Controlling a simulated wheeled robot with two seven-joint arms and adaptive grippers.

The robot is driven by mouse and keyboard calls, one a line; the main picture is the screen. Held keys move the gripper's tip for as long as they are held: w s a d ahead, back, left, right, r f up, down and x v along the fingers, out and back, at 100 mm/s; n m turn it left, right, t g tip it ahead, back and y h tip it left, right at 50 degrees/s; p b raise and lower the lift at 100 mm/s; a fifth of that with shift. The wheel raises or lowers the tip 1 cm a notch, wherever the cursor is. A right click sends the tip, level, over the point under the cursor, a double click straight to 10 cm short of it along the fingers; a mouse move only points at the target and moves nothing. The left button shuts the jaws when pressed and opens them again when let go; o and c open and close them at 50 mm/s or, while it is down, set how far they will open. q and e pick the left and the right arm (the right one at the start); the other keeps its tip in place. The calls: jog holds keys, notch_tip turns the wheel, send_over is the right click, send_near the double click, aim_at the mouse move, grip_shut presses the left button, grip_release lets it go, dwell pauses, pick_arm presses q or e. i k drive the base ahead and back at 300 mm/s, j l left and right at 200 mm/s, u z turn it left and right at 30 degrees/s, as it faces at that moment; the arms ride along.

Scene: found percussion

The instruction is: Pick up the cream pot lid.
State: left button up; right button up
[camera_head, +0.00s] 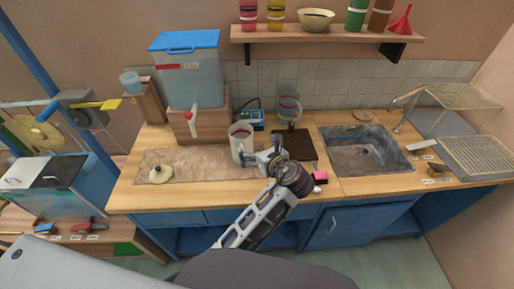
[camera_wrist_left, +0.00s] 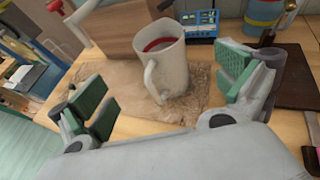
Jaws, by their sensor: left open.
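My left gripper (camera_head: 257,158) is over the mat's right end, well to the right of the lid. Its jaws are open, and in the left wrist view the gripper (camera_wrist_left: 168,78) shows green pads spread apart with nothing held. A white jug with a red inner band (camera_head: 240,143) stands just beyond the jaws; it also shows in the wrist view (camera_wrist_left: 165,65). The lid is not visible there. My right gripper is not in view.
A blue-lidded water container (camera_head: 195,75) stands on a wooden stand behind the mat. A blue device (camera_head: 251,121) and dark board (camera_head: 293,145) are near the gripper. The sink (camera_head: 362,155) is right.

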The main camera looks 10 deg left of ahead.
aim_at(162, 175)
jog(key=u, duration=1.55)
